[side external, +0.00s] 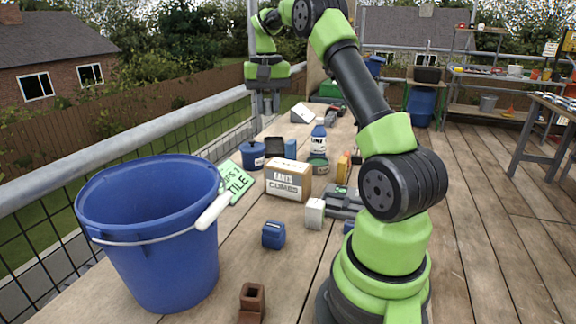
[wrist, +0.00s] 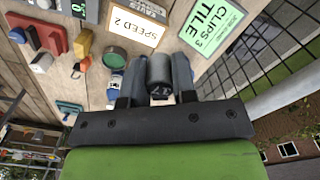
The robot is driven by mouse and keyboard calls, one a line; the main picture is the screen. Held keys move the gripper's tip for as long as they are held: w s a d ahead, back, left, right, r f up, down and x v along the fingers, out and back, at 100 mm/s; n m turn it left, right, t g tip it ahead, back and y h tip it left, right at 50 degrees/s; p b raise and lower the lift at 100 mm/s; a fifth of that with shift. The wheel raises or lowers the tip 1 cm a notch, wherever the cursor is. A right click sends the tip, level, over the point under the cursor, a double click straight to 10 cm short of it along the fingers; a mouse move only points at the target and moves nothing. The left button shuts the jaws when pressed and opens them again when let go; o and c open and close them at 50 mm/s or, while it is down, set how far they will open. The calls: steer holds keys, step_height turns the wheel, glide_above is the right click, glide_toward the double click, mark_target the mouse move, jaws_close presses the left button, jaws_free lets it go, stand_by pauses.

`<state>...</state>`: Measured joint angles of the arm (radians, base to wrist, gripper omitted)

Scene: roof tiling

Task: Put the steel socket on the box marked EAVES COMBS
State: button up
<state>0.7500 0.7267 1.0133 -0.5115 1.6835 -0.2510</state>
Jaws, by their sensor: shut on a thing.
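My gripper (side external: 268,102) is raised above the far part of the bench in the side view, pointing down. In the wrist view its jaws (wrist: 158,88) are shut on the steel socket (wrist: 159,70), a dark grey cylinder held clear of the bench. The socket is hard to make out in the side view. The box marked EAVES COMBS (side external: 287,181) is a brown carton with a white label. It stands on the bench nearer the side camera than my gripper, and its top looks bare.
A blue bucket (side external: 150,235) stands at the near left. A green CLIPS 3 TILE card (side external: 236,183), a blue tin (side external: 252,155), a blue-and-white bottle (side external: 318,140) and a white block (side external: 314,214) surround the carton. A rail (side external: 130,125) runs along the left.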

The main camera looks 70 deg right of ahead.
steer(key=m, duration=0.2)
glide_above(299, 166)
step_height(299, 166, down, 11)
steer(key=shift+a+r, duration=0.1)
steer(key=shift+a, duration=0.05)
steer(key=shift+f, duration=2.15)
steer(key=shift+f, duration=0.2)
steer(key=o, duration=0.9)
steer(key=shift+r, duration=0.1)
